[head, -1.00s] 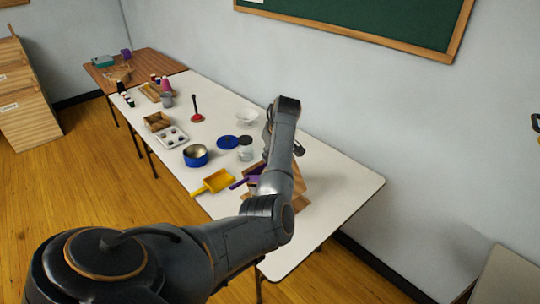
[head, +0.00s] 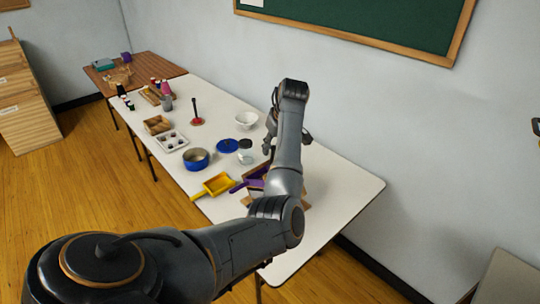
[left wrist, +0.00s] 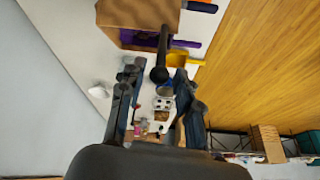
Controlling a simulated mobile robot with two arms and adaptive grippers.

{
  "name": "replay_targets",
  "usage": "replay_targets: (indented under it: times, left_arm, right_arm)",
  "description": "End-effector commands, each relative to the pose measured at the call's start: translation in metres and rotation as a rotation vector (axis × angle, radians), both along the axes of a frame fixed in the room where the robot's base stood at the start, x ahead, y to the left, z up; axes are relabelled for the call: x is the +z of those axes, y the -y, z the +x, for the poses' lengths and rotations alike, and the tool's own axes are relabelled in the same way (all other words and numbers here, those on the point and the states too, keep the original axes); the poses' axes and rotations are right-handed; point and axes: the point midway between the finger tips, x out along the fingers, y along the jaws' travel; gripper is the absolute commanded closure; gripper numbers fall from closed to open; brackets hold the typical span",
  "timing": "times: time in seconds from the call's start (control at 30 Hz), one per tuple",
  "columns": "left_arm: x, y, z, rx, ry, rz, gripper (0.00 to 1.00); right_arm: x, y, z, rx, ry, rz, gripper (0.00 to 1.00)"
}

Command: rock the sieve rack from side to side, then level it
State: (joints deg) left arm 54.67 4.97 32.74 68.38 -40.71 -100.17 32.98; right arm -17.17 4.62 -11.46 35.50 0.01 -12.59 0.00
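The wooden box-like body that appears to be the sieve rack (left wrist: 135,14) is at the top of the left wrist view. In the head view my arm hides most of it, and a brown edge (head: 307,201) shows. A black rod with a rounded end (left wrist: 160,73) reaches down from beside it in the left wrist view. My left gripper (left wrist: 155,92) has its fingers spread, with the rod's end between or beyond them; contact is not visible. In the head view the left gripper (head: 286,139) is above the table, partly behind my arm. My right gripper is not in view.
A purple scoop (head: 249,183) and yellow dustpan (head: 217,184) lie beside the rack. A blue pot (head: 196,158), white bowl (head: 247,120), glass jar (head: 245,155) and blue disc (head: 227,145) stand farther along the white table (head: 335,190). Its near right end is clear.

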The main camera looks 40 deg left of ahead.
Motion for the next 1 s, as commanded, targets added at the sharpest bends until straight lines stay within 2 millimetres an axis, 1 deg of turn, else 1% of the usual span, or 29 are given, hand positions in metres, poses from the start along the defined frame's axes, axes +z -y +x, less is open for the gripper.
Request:
replay_targets:
  times: [0.03, 0.1, 0.2, 0.3, 0.43, 1.0]
  left_arm:
    - [0.010, 0.004, 0.000, 0.000, 0.002, 0.000, 0.66]
    - [0.022, 0.008, -0.001, -0.001, 0.002, 0.000, 0.66]
    - [0.034, 0.012, -0.002, 0.000, 0.001, 0.000, 0.66]
    - [0.041, 0.015, -0.004, 0.001, 0.000, 0.000, 0.66]
    - [0.044, 0.016, -0.004, 0.002, -0.002, -0.001, 0.66]
    - [0.043, 0.016, -0.004, 0.000, -0.001, -0.001, 0.66]
  right_arm:
    - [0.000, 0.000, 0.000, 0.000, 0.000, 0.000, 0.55]
    - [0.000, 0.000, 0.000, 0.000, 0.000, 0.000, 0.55]
    - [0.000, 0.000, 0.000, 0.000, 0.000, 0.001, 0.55]
    - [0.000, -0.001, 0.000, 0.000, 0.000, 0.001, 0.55]
    - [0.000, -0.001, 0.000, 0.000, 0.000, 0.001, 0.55]
    - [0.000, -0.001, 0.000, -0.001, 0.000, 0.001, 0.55]
